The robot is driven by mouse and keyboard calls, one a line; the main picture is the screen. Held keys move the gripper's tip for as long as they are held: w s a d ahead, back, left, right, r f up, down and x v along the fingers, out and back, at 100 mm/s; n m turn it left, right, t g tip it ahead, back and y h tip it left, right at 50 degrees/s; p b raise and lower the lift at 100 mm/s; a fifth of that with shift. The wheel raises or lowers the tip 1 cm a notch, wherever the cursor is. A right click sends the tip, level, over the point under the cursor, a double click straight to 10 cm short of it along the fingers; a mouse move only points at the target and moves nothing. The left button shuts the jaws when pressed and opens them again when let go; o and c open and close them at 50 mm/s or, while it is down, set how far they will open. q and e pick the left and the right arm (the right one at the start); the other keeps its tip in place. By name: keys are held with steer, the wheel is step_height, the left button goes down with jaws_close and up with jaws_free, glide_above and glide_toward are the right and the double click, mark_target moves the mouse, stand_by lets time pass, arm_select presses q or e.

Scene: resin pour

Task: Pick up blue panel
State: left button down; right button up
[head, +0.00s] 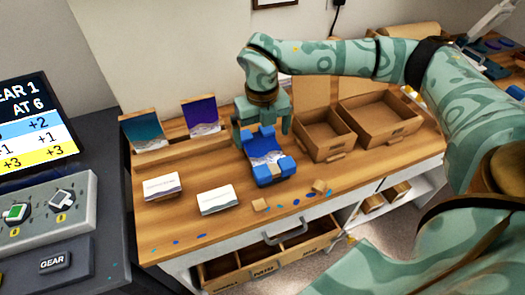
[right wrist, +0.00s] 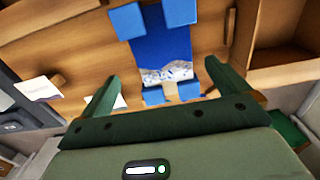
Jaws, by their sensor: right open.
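The blue panel (head: 265,147) lies on the wooden bench with a white-grey wavy pattern at one end. Blue corner blocks (head: 272,174) sit around its near end. In the right wrist view, the panel (right wrist: 162,48) shows between blue blocks at both ends. My right gripper (head: 262,131) is open and points down over the panel, one finger toward each side. In the right wrist view, the open fingers (right wrist: 160,74) have nothing between them that I can see gripped. The gripper partly hides the panel's far end in the head view. My left gripper is not in view.
A teal panel (head: 143,129) and a purple panel (head: 202,115) stand at the back left. Two white cards, one left (head: 162,186) and one nearer (head: 216,200), lie in front. Open cardboard boxes (head: 323,134) stand right. Small blocks and blue spots lie near the front edge, above an open drawer (head: 280,258).

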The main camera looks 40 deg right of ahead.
mark_target(264, 150)
steer(key=shift+s+f, duration=0.1)
steer(key=shift+f, duration=0.45)
steer(key=f, duration=0.1)
steer(key=f+b, duration=0.1)
steer(key=f, duration=0.1)
steer(key=f+b, duration=0.1)
steer(key=shift+d+f, duration=0.25)
steer(key=shift+f, duration=0.15)
steer(key=shift+r, duration=0.15)
steer(key=c, duration=0.9)
steer(key=shift+r, duration=0.1)
